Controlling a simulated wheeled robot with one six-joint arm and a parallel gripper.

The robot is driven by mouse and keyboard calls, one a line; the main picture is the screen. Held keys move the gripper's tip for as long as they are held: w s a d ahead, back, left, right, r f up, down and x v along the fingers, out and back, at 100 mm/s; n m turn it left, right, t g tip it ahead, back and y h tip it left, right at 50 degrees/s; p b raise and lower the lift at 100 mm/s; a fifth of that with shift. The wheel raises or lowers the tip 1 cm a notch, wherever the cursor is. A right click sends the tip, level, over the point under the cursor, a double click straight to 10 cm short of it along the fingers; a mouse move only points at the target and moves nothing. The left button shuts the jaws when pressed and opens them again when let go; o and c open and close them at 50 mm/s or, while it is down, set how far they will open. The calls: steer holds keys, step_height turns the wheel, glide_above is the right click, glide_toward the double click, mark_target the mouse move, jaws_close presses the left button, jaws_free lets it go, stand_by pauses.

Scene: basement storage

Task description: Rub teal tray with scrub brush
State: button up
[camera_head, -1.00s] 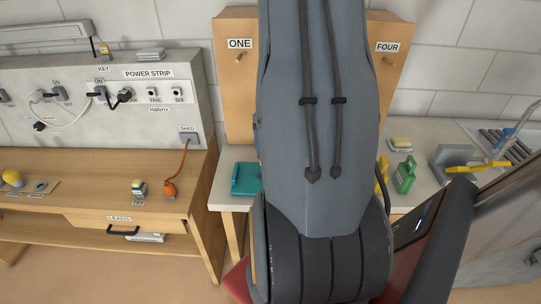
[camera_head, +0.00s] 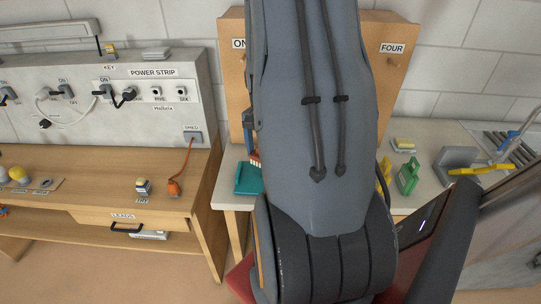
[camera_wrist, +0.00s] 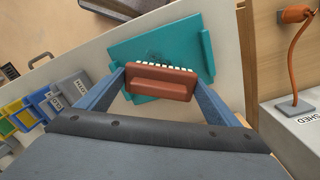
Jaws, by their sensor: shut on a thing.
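The teal tray (camera_head: 248,180) lies on the pale counter left of my arm. It shows again in the wrist view (camera_wrist: 150,52), with its raised edge to the right. My gripper (camera_wrist: 160,84) is shut on the scrub brush (camera_wrist: 160,87), a red-brown block with white bristles along its far side. In the wrist view the brush overlaps the near part of the tray. In the head view the brush (camera_head: 254,159) shows as a small strip at the tray's back edge, mostly hidden by my arm. I cannot tell whether bristles touch the tray.
A green object (camera_head: 408,176), a yellow sponge-like block (camera_head: 403,144) and a grey block (camera_head: 457,160) stand on the counter's right side. A wooden board (camera_head: 395,72) with pegs rises behind. An orange plug (camera_head: 174,187) with a cord rests on the workbench at left.

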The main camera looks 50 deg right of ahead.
steer(key=w+a, duration=0.1)
steer(key=w, duration=0.1)
steer(key=w+a, duration=0.2)
steer(key=shift+w+a+r, duration=0.2)
steer(key=shift+w+a, duration=0.05)
steer(key=shift+a, duration=0.05)
stand_by(0.4)
steer(key=shift+r, duration=0.1)
steer(key=shift+r+p, duration=1.05)
steer(key=shift+r, duration=1.85)
steer(key=shift+r, duration=1.5)
